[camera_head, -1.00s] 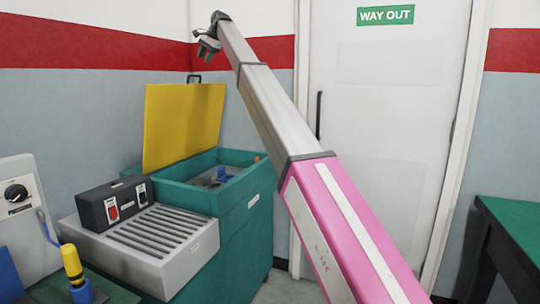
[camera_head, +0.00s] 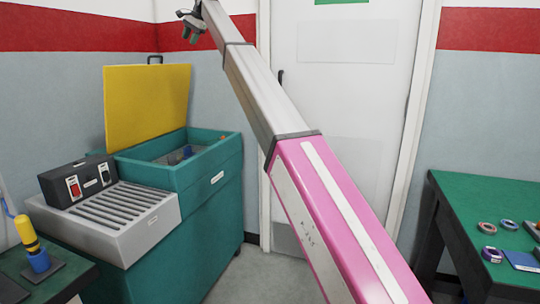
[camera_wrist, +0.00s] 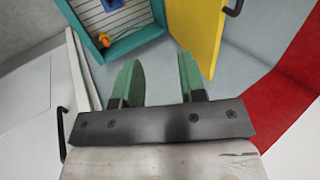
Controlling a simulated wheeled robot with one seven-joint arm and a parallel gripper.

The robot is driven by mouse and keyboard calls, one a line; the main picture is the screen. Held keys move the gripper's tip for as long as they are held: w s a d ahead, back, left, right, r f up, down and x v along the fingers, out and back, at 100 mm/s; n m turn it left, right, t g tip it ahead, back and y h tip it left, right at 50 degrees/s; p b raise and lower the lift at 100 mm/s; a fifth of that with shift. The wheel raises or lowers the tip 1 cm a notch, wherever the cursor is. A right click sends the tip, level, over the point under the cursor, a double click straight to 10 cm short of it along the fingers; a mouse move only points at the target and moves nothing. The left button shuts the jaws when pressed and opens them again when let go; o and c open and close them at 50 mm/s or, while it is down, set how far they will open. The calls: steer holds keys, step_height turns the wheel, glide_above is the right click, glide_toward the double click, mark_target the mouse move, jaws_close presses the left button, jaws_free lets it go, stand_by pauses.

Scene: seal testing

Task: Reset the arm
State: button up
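My gripper (camera_head: 191,26) is at the end of my raised, outstretched arm, high in front of the wall and left of the white door. In the wrist view my gripper (camera_wrist: 164,84) shows two green fingers standing well apart with nothing between them, so it is open and empty. Beyond the fingers in that view are the teal bin (camera_wrist: 140,42) and its yellow lid (camera_wrist: 207,33). The gripper is clear of both.
The teal bin (camera_head: 190,185) stands open at left, its yellow lid (camera_head: 147,105) upright. A grey slatted unit (camera_head: 110,235) with switches is beside it. A green-topped table (camera_head: 465,200) at right holds several tape rolls. Floor shows between bin and table.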

steer(key=s+d+f+h, duration=0.1)
steer(key=s+d+f, duration=0.2)
steer(key=d+f, duration=1.1)
steer(key=s+d+f+n+h, duration=0.1)
steer(key=s+d+f, duration=0.4)
steer(key=f, duration=1.8)
steer(key=s+d+f+h, duration=0.1)
steer(key=s+d+f, duration=0.1)
steer(key=d+f, duration=1.25)
steer(key=s+d+f+h, duration=0.1)
steer(key=s+d+f, duration=0.2)
steer(key=s+f, duration=0.3)
steer(key=s+d+f+n+g, duration=0.1)
steer(key=s+d+f, duration=0.3)
steer(key=f, duration=0.4)
steer(key=s+d+f+h, duration=0.1)
steer(key=s+d+f, duration=0.2)
steer(key=s+f, duration=0.35)
steer(key=s+d+f, duration=0.3)
steer(key=s+f, duration=0.1)
steer(key=s, duration=0.3)
steer(key=s+d+f+n, duration=0.1)
steer(key=s+d+f, duration=0.3)
steer(key=s, duration=0.3)
steer(key=s+d+f+n+g+h, duration=0.1)
steer(key=s+d+f, duration=0.3)
steer(key=s, duration=0.3)
steer(key=shift+s+d, duration=0.25)
steer(key=shift+f, duration=0.1)
